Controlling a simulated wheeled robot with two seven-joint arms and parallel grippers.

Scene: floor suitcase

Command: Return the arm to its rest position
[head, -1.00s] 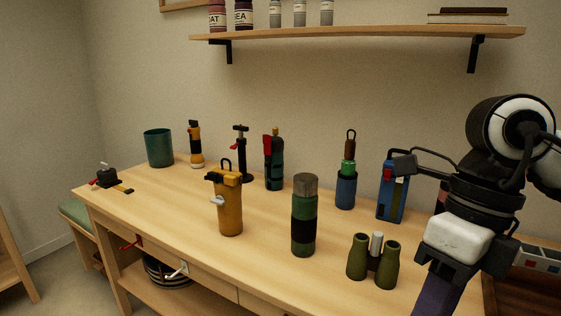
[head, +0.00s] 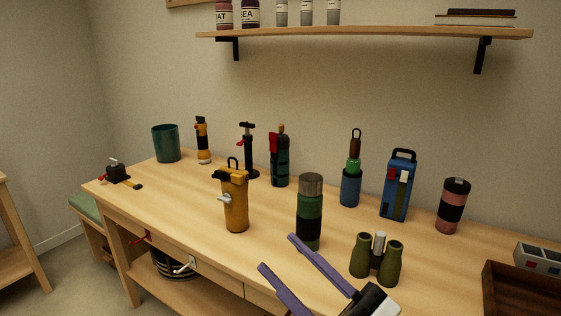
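My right gripper (head: 277,252) comes in low at the bottom centre of the head view, with two long purple fingers pointing up and to the left. The fingers are spread apart, with only bare table visible between them. In the picture, one fingertip overlaps the lower part of the green flask (head: 310,222); whether they touch I cannot tell. My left gripper is outside the view.
The wooden table (head: 170,195) carries green binoculars (head: 362,260), a yellow canister (head: 236,205), a blue case (head: 398,188), a pink-and-black cup (head: 453,207) and a dark wooden tray (head: 487,290). A shelf (head: 370,34) hangs above. The table's left part has free room.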

